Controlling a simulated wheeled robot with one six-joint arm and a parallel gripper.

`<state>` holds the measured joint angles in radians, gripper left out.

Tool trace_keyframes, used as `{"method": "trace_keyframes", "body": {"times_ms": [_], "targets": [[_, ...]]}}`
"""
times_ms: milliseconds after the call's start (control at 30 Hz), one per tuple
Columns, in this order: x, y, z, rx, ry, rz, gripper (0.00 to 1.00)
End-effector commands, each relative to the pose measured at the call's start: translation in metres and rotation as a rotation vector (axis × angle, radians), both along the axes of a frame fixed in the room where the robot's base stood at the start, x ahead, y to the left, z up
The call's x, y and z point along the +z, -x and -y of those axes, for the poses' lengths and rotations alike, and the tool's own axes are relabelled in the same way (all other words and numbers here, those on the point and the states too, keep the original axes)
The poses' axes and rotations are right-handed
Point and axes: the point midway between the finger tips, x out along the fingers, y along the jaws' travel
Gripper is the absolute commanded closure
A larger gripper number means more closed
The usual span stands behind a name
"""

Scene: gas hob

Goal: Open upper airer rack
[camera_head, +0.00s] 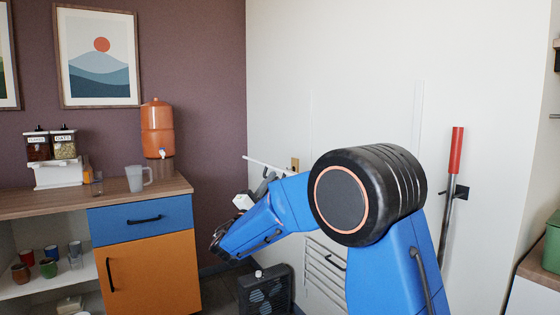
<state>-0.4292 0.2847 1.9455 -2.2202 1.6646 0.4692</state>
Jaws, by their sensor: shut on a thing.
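The upper airer rack shows as a thin white bar (262,162) standing out from the white wall, left of my arm's large black joint. My gripper (268,178) is small and partly hidden behind my blue arm. Its grey fingers point up at the bar, and it is shut on the rack. The exact contact is too small to make out. Most of the upper rack is hidden behind my arm. A lower rack of metal bars (322,268) with a black handle lies against the wall below.
A black fan-like box (265,290) stands on the floor below my forearm. A wooden-topped counter (60,202) with an orange cabinet (150,275) is on the left. A red-handled pole (456,150) hangs on the wall at right. A green container (552,240) is at the right edge.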

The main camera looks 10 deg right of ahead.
Motion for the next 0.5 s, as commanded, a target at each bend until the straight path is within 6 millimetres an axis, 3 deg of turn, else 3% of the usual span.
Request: {"method": "trace_keyframes", "body": {"times_ms": [200,500], "targets": [[-0.042,0.001,-0.004,-0.006,0.043,0.008,1.0],[-0.069,0.002,-0.006,-0.007,0.115,0.033,1.0]]}}
